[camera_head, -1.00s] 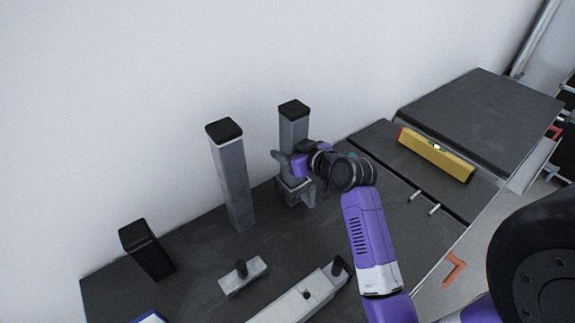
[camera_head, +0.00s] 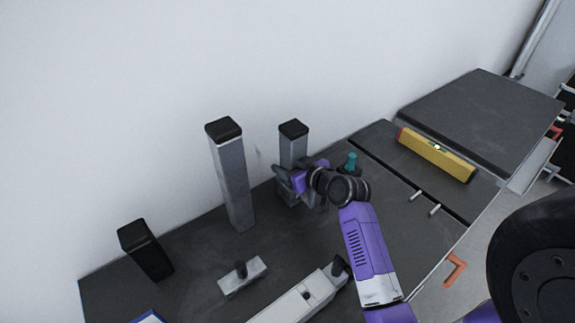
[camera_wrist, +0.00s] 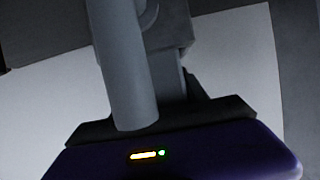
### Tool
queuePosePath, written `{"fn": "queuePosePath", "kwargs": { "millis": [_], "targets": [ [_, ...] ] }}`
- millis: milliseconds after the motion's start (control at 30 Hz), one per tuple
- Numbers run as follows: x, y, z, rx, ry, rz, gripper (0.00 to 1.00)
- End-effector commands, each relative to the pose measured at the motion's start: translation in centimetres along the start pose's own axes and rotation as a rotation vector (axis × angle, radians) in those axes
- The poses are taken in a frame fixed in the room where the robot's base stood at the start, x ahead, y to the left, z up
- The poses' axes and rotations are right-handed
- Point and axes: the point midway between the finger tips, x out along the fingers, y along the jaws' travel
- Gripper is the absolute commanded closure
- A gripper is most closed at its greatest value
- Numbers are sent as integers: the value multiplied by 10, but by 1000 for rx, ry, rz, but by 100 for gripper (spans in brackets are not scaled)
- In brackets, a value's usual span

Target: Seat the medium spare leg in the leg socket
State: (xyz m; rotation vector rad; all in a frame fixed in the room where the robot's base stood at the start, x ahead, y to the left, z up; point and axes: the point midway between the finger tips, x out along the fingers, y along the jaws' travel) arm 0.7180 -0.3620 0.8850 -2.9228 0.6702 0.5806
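The medium spare leg (camera_head: 293,147), a grey square post with a black cap, stands upright at the back of the dark bench in the head view. My gripper (camera_head: 290,180) is around its lower part and appears shut on it. The fingers hide the leg's foot, so I cannot tell how it meets the bench or a socket. No leg socket can be made out clearly. In the wrist view, grey gripper parts and a grey surface fill the middle; the finger contact is unclear.
A taller capped leg (camera_head: 233,180) stands just left, and a short black leg (camera_head: 146,250) farther left. A grey block with a knob (camera_head: 242,277) and a long light bar (camera_head: 300,302) lie in front. A teal item (camera_head: 351,162) and yellow level (camera_head: 436,156) are right.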

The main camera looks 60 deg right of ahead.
Motion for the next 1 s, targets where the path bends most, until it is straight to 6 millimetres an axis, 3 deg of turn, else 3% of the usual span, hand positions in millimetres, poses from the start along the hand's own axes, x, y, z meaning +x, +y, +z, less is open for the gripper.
{"fn": "queuePosePath", "kwargs": {
  "millis": [33,100,533,1000],
  "targets": [
    [0,0,0,0,-1,0,39],
    [0,0,0,0,-1,0,27],
    [-5,0,-2,0,-1,1,27],
    [-93,0,-1,-1,-2,0,27]
  ]
}}
